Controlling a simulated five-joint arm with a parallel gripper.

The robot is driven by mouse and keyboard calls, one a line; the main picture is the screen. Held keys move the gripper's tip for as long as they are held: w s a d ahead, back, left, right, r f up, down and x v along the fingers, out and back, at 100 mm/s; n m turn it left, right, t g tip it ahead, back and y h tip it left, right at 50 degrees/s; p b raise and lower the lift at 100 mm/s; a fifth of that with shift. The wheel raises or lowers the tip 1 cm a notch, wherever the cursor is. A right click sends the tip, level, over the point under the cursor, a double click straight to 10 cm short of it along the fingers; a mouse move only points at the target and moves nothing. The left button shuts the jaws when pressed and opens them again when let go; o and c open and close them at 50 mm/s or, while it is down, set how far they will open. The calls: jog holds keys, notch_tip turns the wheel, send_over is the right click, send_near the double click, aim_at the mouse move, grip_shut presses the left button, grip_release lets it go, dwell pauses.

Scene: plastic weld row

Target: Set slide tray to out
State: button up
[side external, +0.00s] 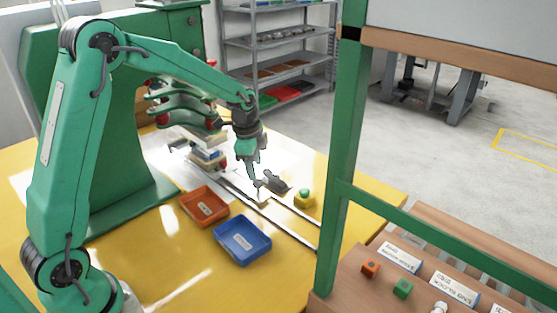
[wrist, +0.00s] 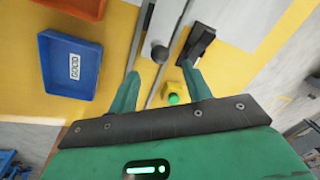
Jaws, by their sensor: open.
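The slide tray (wrist: 168,14) shows in the wrist view as a pale plate between two metal rails, with a round grey knob (wrist: 159,53) at its near end. In the side view the rails (side external: 290,232) run from under the green machine toward the lower right. My gripper (side external: 257,184) is low over the rails there and hides part of the tray. In the wrist view my open gripper (wrist: 160,69) has one green finger on each side of the knob, with gaps visible. I cannot tell whether the fingertips are down at the knob's height.
An orange bin (side external: 204,206) and a blue bin (side external: 242,242) stand left of the rails. A black device (side external: 275,181) and a yellow box with a green button (side external: 305,198) stand close on the right. A green post (side external: 342,150) rises at the front right.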

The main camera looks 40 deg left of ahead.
jog(key=shift+s+r, duration=0.2)
jog(key=shift+r, duration=0.7)
jog(key=shift+s+m, duration=0.1)
jog(key=shift+m, duration=2.1)
jog(key=shift+f, duration=0.1)
jog(key=shift+w+a+f, duration=0.1)
jog(key=shift+w+f, duration=0.15)
jog(key=shift+f, duration=1)
jog(key=shift+w+f, duration=0.25)
jog(key=shift+f, duration=1.05)
jog(key=shift+w+a+f, duration=0.1)
jog(key=shift+w+f, duration=0.15)
jog(key=shift+f, duration=1)
jog(key=shift+d, duration=0.1)
grip_shut()
